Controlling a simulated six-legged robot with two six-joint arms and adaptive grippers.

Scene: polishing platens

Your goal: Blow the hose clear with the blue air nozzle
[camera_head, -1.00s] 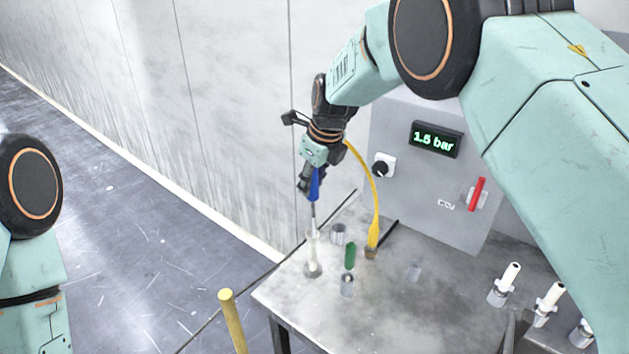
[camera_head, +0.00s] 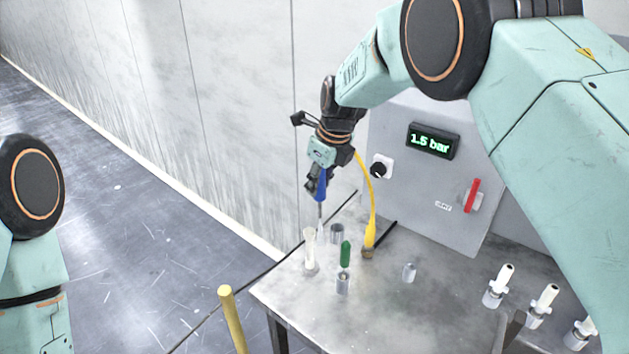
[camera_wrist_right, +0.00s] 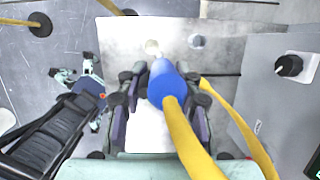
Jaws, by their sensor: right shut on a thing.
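My right gripper (camera_head: 318,187) is shut on the blue air nozzle (camera_head: 321,184). The nozzle points down, its thin tip above the table's back left. In the right wrist view the nozzle (camera_wrist_right: 161,75) sits between the fingers, with a yellow air line running from its back end. A pale translucent upright tube (camera_head: 310,248), which may be the hose, stands on the metal table (camera_head: 384,300). The nozzle tip appears above and slightly right of its mouth, apart from it.
A green nozzle (camera_head: 345,254) stands in a metal holder. An empty metal cup (camera_head: 337,233) is behind it. A grey panel (camera_head: 400,130) carries a display reading 1.5 bar (camera_head: 433,141), a black knob (camera_head: 379,168) and a red lever (camera_head: 471,195). Several white-topped fittings stand at right.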

